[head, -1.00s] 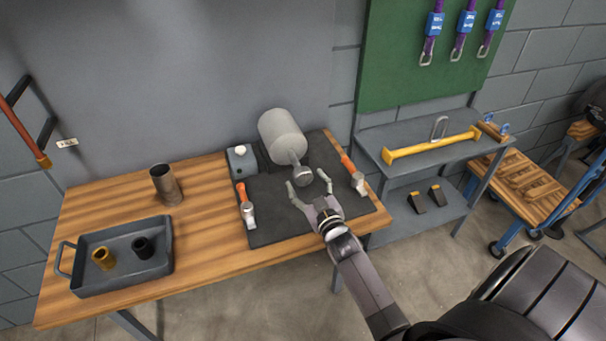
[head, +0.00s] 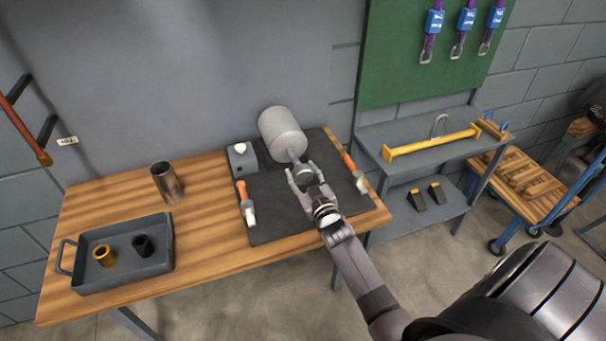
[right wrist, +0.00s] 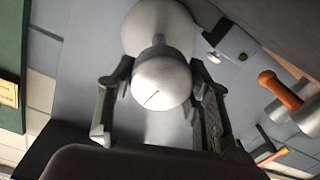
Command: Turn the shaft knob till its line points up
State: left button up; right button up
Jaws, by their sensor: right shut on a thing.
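The grey casing (head: 283,131) lies on the black mat, its shaft and round shaft knob (head: 305,177) facing me. My right gripper (head: 304,178) is shut on the knob, one finger at each side. In the right wrist view the pale knob (right wrist: 162,84) sits between the two fingers (right wrist: 160,85), with the casing (right wrist: 160,25) behind it. A short dark line on the knob's face lies slanted in that view, from lower left to upper right. My left gripper is not in view.
Orange-handled hammers (head: 246,203) lie on the mat (head: 285,219) at both sides.

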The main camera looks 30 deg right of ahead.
jog(key=c, duration=0.5)
jog(key=shift+n, duration=1)
jog(key=o, duration=1.2)
jog(key=shift+c, duration=0.2)
jog(key=shift+s+a, duration=0.1)
jog(key=v, duration=1.1)
jog(key=shift+s, duration=0.4)
jog(key=shift+a, duration=0.1)
